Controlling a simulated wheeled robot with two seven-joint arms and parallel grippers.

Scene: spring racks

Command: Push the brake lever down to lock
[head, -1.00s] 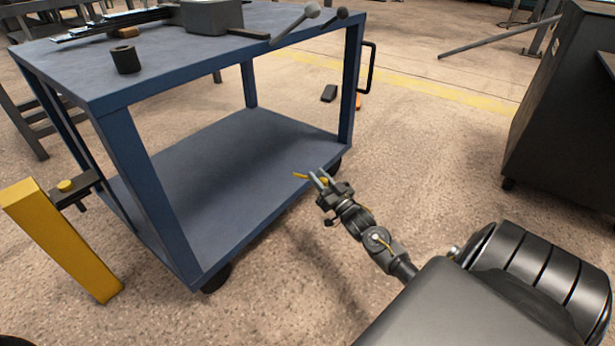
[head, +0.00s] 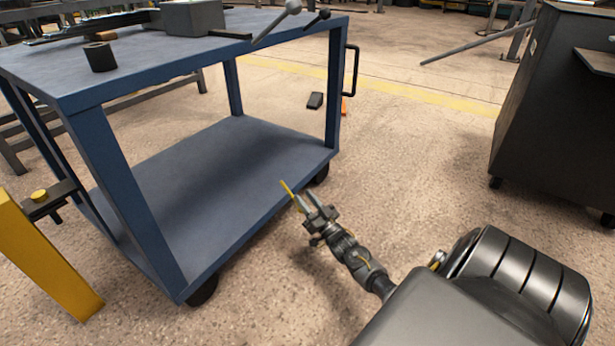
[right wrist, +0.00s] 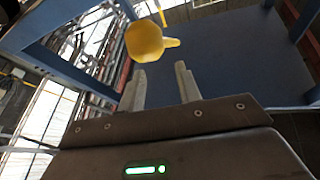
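The yellow brake lever (head: 287,188) shows as a thin tilted strip just beyond my right fingertips, near the lower shelf's front edge. In the right wrist view the lever (right wrist: 147,41) is a rounded yellow piece with a short stub to the right, ahead of the fingers. My right gripper (head: 303,199) is low beside the cart (head: 215,255); its fingers (right wrist: 160,88) are parted, with nothing between them. I cannot tell whether a finger touches the lever. The lever's mount is hidden. My left gripper is not in view.
A black caster (head: 203,290) is under the cart's near corner. A yellow post (head: 50,262) with a knob stands at the left. A dark cabinet (head: 550,110) is at the right. A small black block (head: 315,100) lies on the floor behind. Floor between cart and cabinet is open.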

